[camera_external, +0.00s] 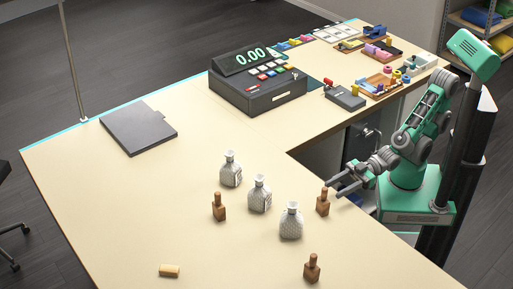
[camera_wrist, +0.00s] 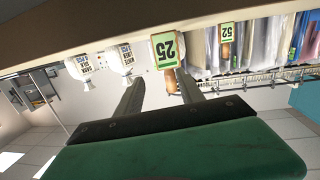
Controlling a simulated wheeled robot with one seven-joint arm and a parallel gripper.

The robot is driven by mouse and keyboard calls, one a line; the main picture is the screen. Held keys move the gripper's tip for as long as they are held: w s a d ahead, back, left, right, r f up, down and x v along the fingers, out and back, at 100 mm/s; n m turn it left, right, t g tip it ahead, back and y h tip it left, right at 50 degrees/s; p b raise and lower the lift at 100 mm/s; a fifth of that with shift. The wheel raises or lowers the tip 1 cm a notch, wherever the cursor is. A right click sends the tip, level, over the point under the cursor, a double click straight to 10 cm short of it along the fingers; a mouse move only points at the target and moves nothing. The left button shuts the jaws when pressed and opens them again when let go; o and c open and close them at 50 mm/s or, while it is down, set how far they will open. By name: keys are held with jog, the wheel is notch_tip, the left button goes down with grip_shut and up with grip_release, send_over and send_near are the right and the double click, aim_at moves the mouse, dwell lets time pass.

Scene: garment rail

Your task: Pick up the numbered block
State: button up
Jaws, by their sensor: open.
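In the wrist view, which is upside down, a block with a green face marked 25 (camera_wrist: 165,48) shows just beyond my fingertips, roughly in line with the gap between them. A second green-faced block marked 52 (camera_wrist: 227,32) is farther to the right. In the external view, small brown wooden blocks with narrow tops stand on the table: one near my gripper (camera_external: 322,204), one at the left (camera_external: 218,208) and one at the front (camera_external: 312,270). Their numbers cannot be read there. My gripper (camera_external: 334,189) is open and empty, also seen in the wrist view (camera_wrist: 159,78).
White bottles (camera_external: 259,195) stand among the blocks; two show labels in the wrist view (camera_wrist: 80,67). A tan block (camera_external: 169,271) lies at the front left. A dark folder (camera_external: 138,127) and a cash register (camera_external: 257,85) are farther back.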

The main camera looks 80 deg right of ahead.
aim_at(324, 196)
jog(key=shift+s+a+y, duration=0.5)
jog(key=shift+s, duration=0.15)
jog(key=shift+a+r+b, duration=0.15)
jog(key=shift+b, duration=0.2)
jog(key=shift+b+x, duration=0.95)
jog(key=shift+b, duration=0.25)
jog(key=shift+w+a+r, duration=0.15)
jog(key=shift+w+a, duration=0.1)
jog(key=shift+w, duration=0.25)
jog(key=x, duration=0.4)
jog(key=shift+w+a+r+b, duration=0.2)
jog(key=shift+w+b, duration=0.1)
jog(key=shift+b, duration=0.1)
jog(key=shift+d, duration=0.1)
grip_shut()
jog(key=shift+r, duration=0.1)
